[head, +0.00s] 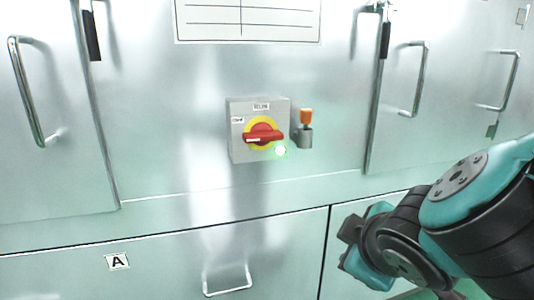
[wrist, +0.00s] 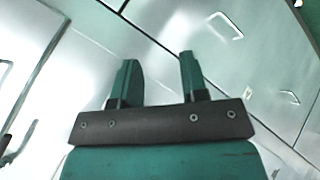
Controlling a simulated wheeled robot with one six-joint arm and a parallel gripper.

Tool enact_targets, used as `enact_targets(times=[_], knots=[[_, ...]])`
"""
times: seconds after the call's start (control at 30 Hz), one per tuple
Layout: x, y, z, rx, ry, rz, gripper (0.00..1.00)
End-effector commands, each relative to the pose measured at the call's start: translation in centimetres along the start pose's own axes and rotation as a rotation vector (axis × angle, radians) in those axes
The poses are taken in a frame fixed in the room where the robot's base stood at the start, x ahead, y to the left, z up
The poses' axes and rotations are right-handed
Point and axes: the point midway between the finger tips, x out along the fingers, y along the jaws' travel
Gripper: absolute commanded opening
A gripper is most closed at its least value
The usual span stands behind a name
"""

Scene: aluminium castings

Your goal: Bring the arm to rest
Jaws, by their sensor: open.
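My gripper (wrist: 157,75) shows in the wrist view with its two teal-and-black fingers apart and nothing between them. In the head view my arm reaches in from the right edge, in front of the lower right panel. The fingertips are not clear there. The gripper is apart from the cabinet fittings, below and to the right of the switch box.
A grey switch box (head: 238,150) with a red-and-yellow rotary handle (head: 263,136) is on the metal cabinet front. An orange-topped part in a grey holder (head: 305,138) is beside it. Door handles (head: 419,80) and a drawer handle (head: 228,289) stick out.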

Motion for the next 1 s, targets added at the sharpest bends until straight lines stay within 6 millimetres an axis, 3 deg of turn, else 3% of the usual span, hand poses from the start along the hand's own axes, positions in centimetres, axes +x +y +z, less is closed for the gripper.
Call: enact_targets(times=[0.03, 0.17, 0.33, 0.57, 1.0], knots=[[0.0, -0.3, 1.6, 0.110, -0.059, -0.100, 0.40], [-1.8, -2.7, 3.8, 0.305, -0.169, -0.361, 0.40], [-5.3, -4.5, 4.7, 0.430, -0.235, -0.601, 0.40], [-10.4, -5.3, 5.1, 0.486, -0.270, -0.821, 0.40], [-19.7, 2.3, 0.1, 0.474, -0.269, -0.816, 0.40]])
